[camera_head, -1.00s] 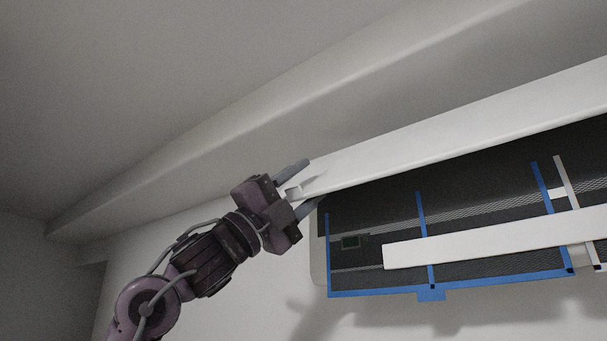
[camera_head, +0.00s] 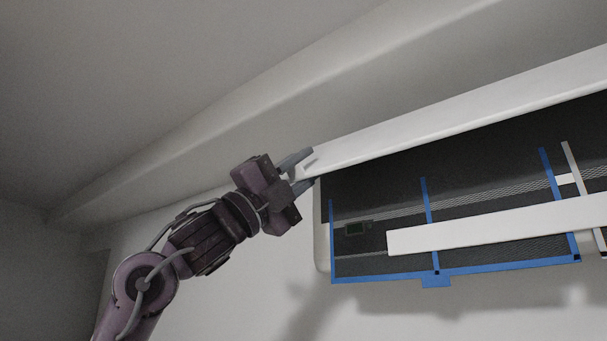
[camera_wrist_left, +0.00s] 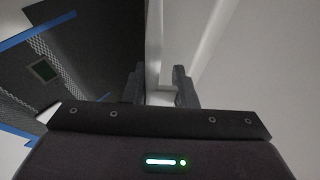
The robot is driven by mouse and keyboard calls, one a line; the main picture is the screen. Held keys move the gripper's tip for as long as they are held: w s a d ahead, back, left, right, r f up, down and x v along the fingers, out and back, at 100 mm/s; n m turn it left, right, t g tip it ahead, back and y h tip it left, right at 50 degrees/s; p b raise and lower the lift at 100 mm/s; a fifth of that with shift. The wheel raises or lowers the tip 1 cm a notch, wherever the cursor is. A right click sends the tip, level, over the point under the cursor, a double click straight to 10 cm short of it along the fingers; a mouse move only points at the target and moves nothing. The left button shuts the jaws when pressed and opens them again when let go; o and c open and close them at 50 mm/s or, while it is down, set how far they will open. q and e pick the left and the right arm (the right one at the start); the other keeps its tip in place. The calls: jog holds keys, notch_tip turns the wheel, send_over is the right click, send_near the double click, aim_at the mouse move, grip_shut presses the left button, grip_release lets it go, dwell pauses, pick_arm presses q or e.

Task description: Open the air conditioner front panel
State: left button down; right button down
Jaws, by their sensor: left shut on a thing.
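The air conditioner is on the wall at the right of the head view. Its long white front panel (camera_head: 450,122) is swung up, and the dark filter area (camera_head: 390,200) with blue frame strips shows below it. My left gripper (camera_head: 308,168) is shut on the panel's left end, with one finger above it and one below. In the left wrist view the two fingers (camera_wrist_left: 160,88) stand either side of the panel's edge (camera_wrist_left: 154,45). The panel's right end is out of frame. My right gripper is not in view.
A white horizontal strip (camera_head: 480,230) crosses the front of the filter area. A ceiling beam (camera_head: 300,100) runs close above the raised panel. The wall (camera_head: 220,300) below and left of the unit is bare.

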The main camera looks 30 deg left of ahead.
pick_arm(q)
jog(key=r, duration=0.1)
jog(key=s+r, duration=0.2)
jog(key=shift+s+a+r, duration=0.1)
jog(key=shift+s+a, duration=0.05)
jog(key=shift+a, duration=0.1)
jog(key=c, duration=1.4)
grip_release()
jog(key=shift+o, duration=0.8)
jog(key=shift+d+h, duration=0.1)
jog(key=shift+h, duration=0.2)
jog(key=shift+d+f, duration=0.1)
jog(key=shift+f, duration=0.1)
